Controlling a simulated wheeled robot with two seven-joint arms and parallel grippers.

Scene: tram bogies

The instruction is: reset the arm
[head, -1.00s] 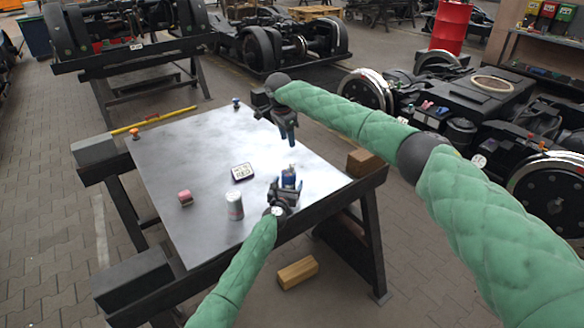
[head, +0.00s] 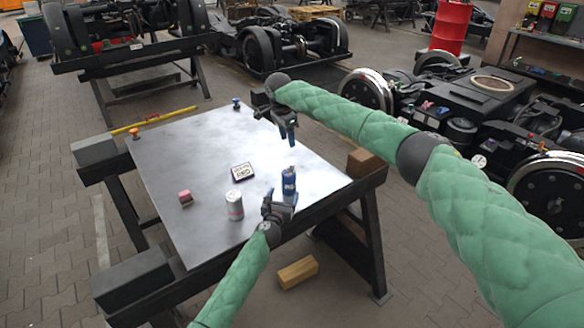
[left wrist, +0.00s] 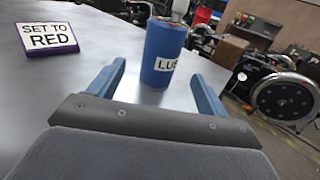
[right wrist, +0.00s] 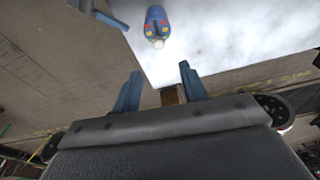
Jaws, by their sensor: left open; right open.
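My left gripper (head: 280,205) is open and empty at the near right edge of the metal table (head: 175,145). A blue can (head: 289,181) with a white label stands upright just beyond its fingers. In the left wrist view the open left fingers (left wrist: 158,75) point at the blue can (left wrist: 164,52), which stands slightly ahead of them. My right gripper (head: 287,130) is open and empty above the far right part of the table. In the right wrist view its fingers (right wrist: 160,72) are apart with nothing between them.
A white can (head: 234,206), a pink block (head: 185,197) and a "SET TO RED" sign (head: 242,172) are on the table. An orange knob (head: 134,132) and a blue knob (head: 236,102) sit at its far edge. A wooden block (head: 298,271) lies on the floor.

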